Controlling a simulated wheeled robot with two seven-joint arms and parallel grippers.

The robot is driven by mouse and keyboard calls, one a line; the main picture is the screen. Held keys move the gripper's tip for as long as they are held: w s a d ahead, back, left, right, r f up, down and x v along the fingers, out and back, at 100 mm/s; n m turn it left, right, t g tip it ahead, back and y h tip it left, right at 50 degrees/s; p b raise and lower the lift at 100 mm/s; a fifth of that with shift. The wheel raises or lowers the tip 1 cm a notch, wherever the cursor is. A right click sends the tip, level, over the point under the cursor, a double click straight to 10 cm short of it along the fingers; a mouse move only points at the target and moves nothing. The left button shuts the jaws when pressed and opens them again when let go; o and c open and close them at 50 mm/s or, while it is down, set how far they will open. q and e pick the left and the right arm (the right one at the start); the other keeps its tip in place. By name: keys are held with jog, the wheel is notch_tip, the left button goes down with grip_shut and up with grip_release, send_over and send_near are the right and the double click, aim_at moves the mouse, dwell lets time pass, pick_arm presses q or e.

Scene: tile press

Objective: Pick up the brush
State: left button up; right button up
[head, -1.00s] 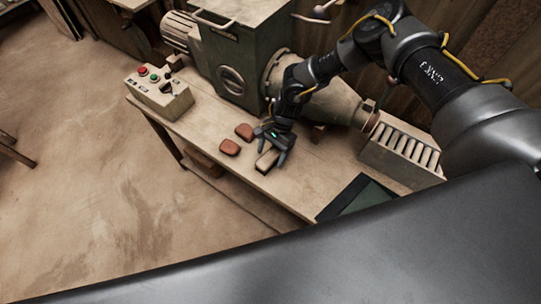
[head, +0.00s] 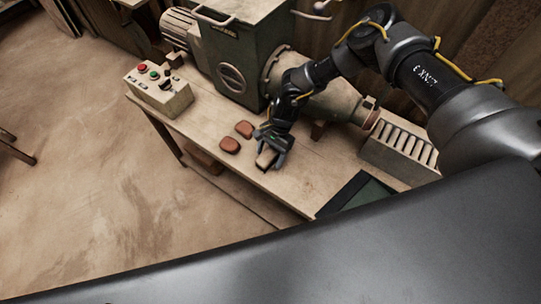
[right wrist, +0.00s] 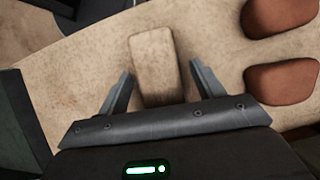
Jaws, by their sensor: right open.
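The brush (head: 266,158) is a pale tan block lying on the workbench, partly hidden by my right gripper in the head view. In the right wrist view the brush (right wrist: 155,66) lies between and ahead of the fingers. My right gripper (head: 268,154) is open, with one finger to each side of the brush; the fingers (right wrist: 160,85) show gaps on both sides of it. Whether the fingers reach down to the bench top is hard to tell. My left gripper is not in view.
Two reddish-brown blocks (head: 229,145) (head: 244,129) lie on the bench beside the brush. A green machine (head: 233,75) stands behind, with a control box (head: 159,92) at left. A slatted rack (head: 402,153) and a dark green panel (head: 362,195) are at right.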

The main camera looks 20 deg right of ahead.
aim_at(268, 155)
jog(key=shift+f, duration=0.1)
jog(key=shift+c, duration=0.2)
jog(key=c, duration=1.1)
jog(key=shift+o, duration=0.2)
jog(key=shift+r+p, duration=0.5)
jog(key=shift+p, duration=0.1)
notch_tip(268, 155, up, 3)
jog(key=shift+b, duration=0.65)
jog(key=s+d+r+b, duration=0.3)
jog(key=s+r, duration=0.6)
jog(key=s, duration=0.4)
jog(key=shift+s+r+b, duration=0.3)
jog(key=shift+s+b, duration=0.05)
jog(key=shift+b, duration=0.2)
